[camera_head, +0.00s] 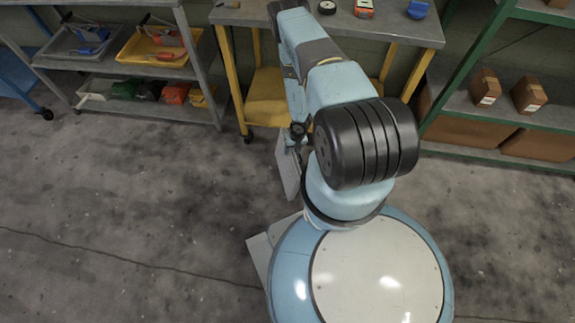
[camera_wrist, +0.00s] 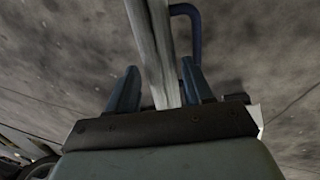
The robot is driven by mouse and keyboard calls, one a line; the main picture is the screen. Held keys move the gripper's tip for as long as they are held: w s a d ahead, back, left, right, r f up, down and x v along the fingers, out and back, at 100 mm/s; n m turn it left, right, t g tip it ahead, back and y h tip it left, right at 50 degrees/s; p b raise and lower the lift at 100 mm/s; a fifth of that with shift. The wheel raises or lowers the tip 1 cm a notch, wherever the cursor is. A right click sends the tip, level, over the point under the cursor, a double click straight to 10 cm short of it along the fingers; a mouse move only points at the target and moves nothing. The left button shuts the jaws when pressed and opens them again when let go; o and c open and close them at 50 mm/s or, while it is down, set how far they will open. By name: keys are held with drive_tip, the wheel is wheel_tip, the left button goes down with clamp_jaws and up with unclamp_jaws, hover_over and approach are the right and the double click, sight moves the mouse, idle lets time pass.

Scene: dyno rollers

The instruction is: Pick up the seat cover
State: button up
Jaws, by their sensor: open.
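In the wrist view, my gripper (camera_wrist: 159,70) is open, with one blue finger on each side of a long, pale grey piece (camera_wrist: 150,45). This piece looks like a thin panel seen nearly edge-on, and may be the seat cover. It runs from between the fingers toward the top edge. Contact with the fingers cannot be told. In the head view, a pale flat panel (camera_head: 289,172) shows low beside my arm, partly hidden by it. It may be the same piece. My gripper is hidden in the head view.
A dark blue bent tube (camera_wrist: 196,30) is close to the right finger. A workbench (camera_head: 235,17) with yellow legs stands ahead. A shelf with bins (camera_head: 137,48) is at left, and a green-framed rack (camera_head: 480,105) with boxes at right. The concrete floor at left is clear.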

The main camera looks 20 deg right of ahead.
drive_tip(key=shift+w+a+f, duration=0.1)
drive_tip(key=shift+a+f, duration=0.05)
drive_tip(key=shift+f, duration=0.95)
drive_tip(key=shift+w+a+f, duration=0.1)
drive_tip(key=shift+a+f, duration=0.1)
drive_tip(key=shift+f, duration=0.9)
drive_tip(key=shift+w+a+f, duration=0.1)
drive_tip(key=shift+a+f, duration=0.05)
drive_tip(key=shift+f, duration=0.95)
clamp_jaws()
